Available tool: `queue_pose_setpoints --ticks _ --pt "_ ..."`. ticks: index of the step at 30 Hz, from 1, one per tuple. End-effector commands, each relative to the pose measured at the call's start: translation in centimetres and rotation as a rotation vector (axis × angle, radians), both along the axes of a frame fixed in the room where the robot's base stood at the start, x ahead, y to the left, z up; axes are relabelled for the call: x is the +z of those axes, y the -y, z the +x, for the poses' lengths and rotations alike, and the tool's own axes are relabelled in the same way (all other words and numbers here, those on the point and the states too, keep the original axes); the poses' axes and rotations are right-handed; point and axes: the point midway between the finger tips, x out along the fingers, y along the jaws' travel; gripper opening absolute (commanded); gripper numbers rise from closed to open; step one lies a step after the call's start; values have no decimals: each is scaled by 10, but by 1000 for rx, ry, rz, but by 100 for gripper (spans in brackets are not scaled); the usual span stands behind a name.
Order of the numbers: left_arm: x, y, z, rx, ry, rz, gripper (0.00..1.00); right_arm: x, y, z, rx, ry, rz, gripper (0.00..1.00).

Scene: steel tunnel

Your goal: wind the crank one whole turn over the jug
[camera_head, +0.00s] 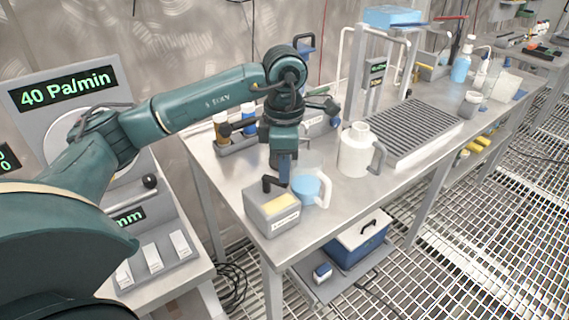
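A grey box (272,213) with a pale yellow top panel and a front label stands at the near left corner of the steel bench. A black crank (270,184) sticks up at its back. A clear jug (307,188) with blue contents and a pale handle stands close to the box's right side. My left gripper (285,178) points down just above and behind the box, beside the crank. Its fingertips are small and partly hidden, so I cannot tell whether they touch or hold the crank. My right gripper is out of view.
A white jug (355,152) with a grey handle stands right of the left gripper. A grey tray of bottles (235,142) lies behind. A ribbed grey rack (415,130) fills the bench middle. A blue cooler (357,245) sits on the shelf below. The bench's front strip is clear.

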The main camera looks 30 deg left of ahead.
Motion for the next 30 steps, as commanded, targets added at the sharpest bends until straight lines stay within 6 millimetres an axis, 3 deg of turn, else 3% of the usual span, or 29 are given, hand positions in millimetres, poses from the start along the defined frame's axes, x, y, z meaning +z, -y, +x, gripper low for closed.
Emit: queue_pose_setpoints --ticks 8,17,23,30 --pt "0 0 0 1 1 -1 40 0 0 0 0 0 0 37" --pt "4 0 0 1 1 0 40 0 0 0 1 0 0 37" --pt "34 0 1 2 7 -2 40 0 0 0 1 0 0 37" --pt "92 0 1 1 6 0 40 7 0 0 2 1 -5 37"
